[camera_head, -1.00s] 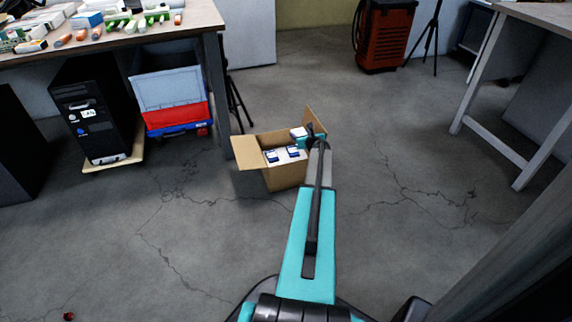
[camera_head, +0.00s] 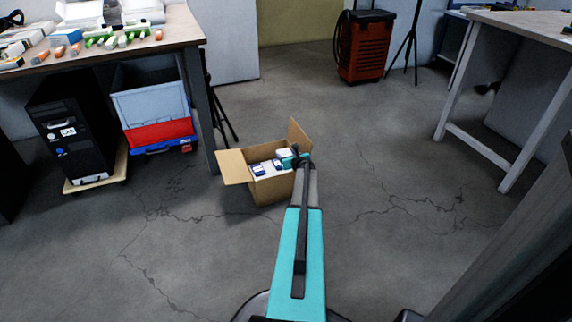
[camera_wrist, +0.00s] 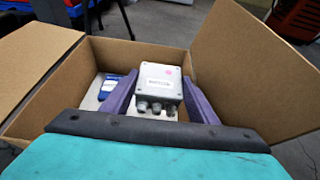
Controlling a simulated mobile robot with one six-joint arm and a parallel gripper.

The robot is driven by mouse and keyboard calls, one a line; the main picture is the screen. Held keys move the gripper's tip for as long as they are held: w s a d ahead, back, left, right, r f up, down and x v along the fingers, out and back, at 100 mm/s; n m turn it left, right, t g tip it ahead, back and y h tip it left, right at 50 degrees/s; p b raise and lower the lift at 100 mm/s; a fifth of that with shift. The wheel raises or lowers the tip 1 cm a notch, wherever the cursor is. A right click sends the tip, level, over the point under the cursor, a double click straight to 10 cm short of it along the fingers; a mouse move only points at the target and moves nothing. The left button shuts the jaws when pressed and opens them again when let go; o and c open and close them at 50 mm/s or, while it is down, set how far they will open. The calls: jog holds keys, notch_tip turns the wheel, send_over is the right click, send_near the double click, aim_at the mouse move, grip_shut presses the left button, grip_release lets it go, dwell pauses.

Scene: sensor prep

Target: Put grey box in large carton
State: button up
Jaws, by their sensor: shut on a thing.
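The large carton (camera_head: 272,192) stands open on the floor with its flaps spread; its flap fills the right of the wrist view (camera_wrist: 250,65). My gripper (camera_head: 298,160) is over the carton's right part. In the wrist view its purple fingers (camera_wrist: 160,98) are shut on the grey box (camera_wrist: 160,84), one on each side. The grey box has a light lid, a white label, a pink dot and cable glands facing me. In the head view the box (camera_head: 284,153) shows just above the carton's opening. I cannot tell whether it touches anything below.
White boxes with blue faces (camera_head: 262,169) lie inside the carton, left of the held box. A cluttered table (camera_head: 180,30), a black computer tower (camera_head: 68,135) and blue and red crates (camera_head: 152,105) are at left. The floor around the carton is clear.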

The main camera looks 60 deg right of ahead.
jog(key=shift+f+b, duration=1.4)
jog(key=shift+f, duration=1.1)
jog(key=shift+f+b, duration=0.35)
jog(key=shift+f, duration=0.3)
jog(key=o, duration=1.1)
jog(key=shift+a+f, duration=0.1)
jog(key=shift+f, duration=0.05)
jog(key=shift+r+p, duration=0.4)
jog(key=shift+r, duration=0.15)
jog(key=shift+r+p+v, duration=0.15)
jog(key=shift+p+v, duration=0.85)
jog(key=shift+v, duration=2)
jog(key=shift+r+p+v, duration=0.15)
jog(key=shift+p+v, duration=0.8)
jog(key=shift+v, duration=2.1)
